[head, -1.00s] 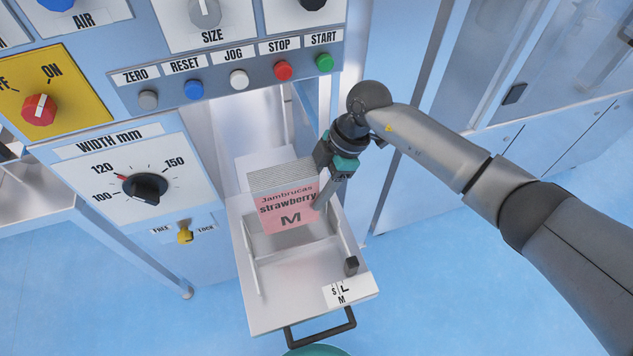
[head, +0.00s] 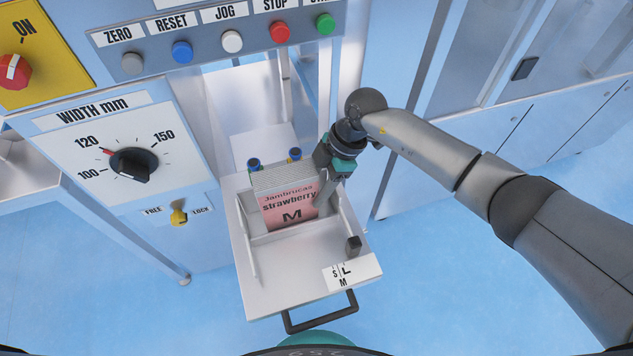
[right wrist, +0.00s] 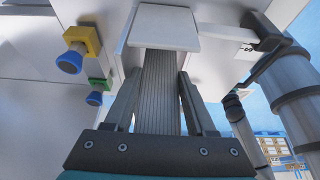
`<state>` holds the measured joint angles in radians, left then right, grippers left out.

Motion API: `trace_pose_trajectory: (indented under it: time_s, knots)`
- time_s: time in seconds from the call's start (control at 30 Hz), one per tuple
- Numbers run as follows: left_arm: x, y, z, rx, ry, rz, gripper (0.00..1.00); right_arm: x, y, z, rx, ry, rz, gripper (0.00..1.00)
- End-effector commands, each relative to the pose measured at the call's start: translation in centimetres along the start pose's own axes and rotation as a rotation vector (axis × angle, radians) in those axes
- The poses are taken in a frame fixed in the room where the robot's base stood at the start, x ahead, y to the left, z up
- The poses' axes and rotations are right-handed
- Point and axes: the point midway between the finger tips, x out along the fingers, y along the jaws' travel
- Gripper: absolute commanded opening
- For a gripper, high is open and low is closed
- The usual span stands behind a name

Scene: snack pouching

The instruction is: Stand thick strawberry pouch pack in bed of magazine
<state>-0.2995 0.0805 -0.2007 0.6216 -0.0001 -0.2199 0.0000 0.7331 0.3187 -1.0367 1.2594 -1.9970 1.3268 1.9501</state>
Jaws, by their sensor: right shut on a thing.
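The strawberry pouch pack (head: 290,207) is a thick upright stack with a pink front marked "Jambrucas strawberry M". It stands in the bed of the pulled-out magazine (head: 295,266), between its side rails, and its lower edge is hidden behind a low crosspiece. My right gripper (head: 325,190) is shut on the pack from its right side. In the right wrist view the ribbed pack edges (right wrist: 160,90) lie between the two fingers. Whether the pack's bottom touches the bed cannot be seen. My left gripper is not in view.
A black handle (head: 320,315) and a size label (head: 352,272) are at the magazine's front, with a small dark block (head: 353,245) on its right side. Two blue knobs (head: 254,164) sit behind the pack. The control panel with buttons (head: 182,52) stands above.

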Motion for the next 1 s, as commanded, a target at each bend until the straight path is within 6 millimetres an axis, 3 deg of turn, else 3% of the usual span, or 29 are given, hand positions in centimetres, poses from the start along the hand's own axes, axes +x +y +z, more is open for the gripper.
trace_pose_trajectory:
  time_s: [1.0]
  knots:
    - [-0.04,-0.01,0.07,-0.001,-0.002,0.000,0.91,0.69,-0.01,0.21,-0.001,0.001,0.000,0.00]
